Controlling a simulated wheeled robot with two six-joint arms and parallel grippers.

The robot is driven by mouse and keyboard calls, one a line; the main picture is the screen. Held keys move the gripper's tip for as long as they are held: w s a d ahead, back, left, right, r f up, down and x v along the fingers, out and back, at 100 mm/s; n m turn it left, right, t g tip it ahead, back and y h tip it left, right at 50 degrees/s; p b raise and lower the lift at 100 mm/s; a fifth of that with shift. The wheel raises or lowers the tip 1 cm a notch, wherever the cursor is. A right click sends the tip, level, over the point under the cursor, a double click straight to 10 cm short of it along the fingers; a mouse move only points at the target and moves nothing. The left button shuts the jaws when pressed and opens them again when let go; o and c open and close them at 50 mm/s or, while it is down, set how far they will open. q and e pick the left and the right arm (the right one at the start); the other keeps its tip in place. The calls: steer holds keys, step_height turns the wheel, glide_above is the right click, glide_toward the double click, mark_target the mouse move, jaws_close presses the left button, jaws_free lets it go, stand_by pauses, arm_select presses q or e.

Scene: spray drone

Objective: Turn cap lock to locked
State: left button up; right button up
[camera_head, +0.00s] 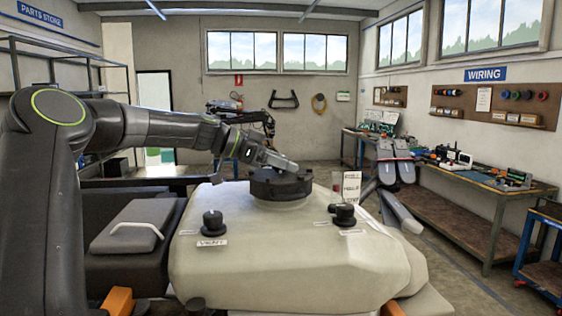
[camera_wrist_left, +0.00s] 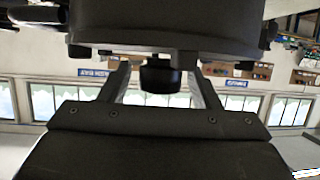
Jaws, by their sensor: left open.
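The large black tank cap (camera_head: 280,187) sits on top of the drone's beige tank (camera_head: 290,265). It fills the top of the left wrist view (camera_wrist_left: 165,25), which is upside down. My left gripper (camera_head: 290,165) is at the cap's upper back side in the head view. In the left wrist view its open fingers (camera_wrist_left: 162,88) stand on either side of a small black knob (camera_wrist_left: 160,76) next to the cap. I cannot tell whether they touch it. The lock's marking is not readable. My right gripper does not show.
Two smaller black knobs stand on the tank, one left (camera_head: 212,222) with a label and one right (camera_head: 345,214). Grey folded parts (camera_head: 395,160) rise at the tank's right. A workbench (camera_head: 475,190) runs along the right wall. Open floor lies between the bench and the drone.

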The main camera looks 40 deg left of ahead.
arm_select(q)
steer(key=c, duration=1)
steer(key=shift+r+m+g+h+p, duration=0.1)
steer(key=shift+m+g+h+p, duration=0.5)
steer(key=shift+p, duration=0.3)
steer(key=shift+m+g+h+p, duration=0.5)
steer(key=shift+m+h, duration=0.3)
steer(key=o, duration=1)
steer(key=shift+s+a, duration=0.1)
